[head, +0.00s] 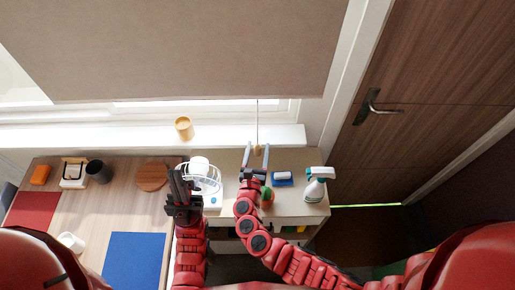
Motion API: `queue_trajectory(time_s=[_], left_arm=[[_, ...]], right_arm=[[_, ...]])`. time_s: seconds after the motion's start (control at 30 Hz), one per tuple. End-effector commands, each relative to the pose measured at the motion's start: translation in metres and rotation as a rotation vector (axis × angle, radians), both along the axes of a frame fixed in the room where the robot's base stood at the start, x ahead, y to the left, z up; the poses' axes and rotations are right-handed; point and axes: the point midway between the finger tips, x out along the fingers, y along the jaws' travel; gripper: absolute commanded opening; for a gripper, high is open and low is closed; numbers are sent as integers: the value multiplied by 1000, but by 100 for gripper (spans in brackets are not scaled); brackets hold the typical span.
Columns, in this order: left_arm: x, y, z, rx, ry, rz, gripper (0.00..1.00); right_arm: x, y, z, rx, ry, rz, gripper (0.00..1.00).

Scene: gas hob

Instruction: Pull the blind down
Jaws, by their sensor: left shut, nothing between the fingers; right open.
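A beige roller blind (180,50) hangs across the window, its lower edge a little above the sill. A thin pull cord (258,122) hangs from near its right end, with a small wooden knob (257,148) at the bottom. My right gripper (256,156) is open, with one finger on each side of the knob. I cannot tell whether the fingers touch it.
A yellow cup (184,127) stands on the sill (90,135). A wooden door (430,90) is at the right.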

Motion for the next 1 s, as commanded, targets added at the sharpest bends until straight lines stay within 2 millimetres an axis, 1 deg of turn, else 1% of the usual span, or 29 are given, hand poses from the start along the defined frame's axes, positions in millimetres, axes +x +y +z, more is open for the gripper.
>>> queue_trajectory(time_s=[0.1,0.27,0.4,0.43,0.47,1.0], left_arm=[[0,0,0,0,0,0,0],[0,0,0,0,0,0,0],[0,0,0,0,0,0,0],[0,0,0,0,0,0,0],[0,0,0,0,0,0,0],[0,0,0,0,0,0,0]], right_arm=[[0,0,0,0,0,0,62],[0,0,0,-1,0,0,33],[0,0,0,-1,0,0,8],[0,0,0,-1,0,0,2],[0,0,0,-1,0,0,0],[0,0,0,-1,0,0,0]])
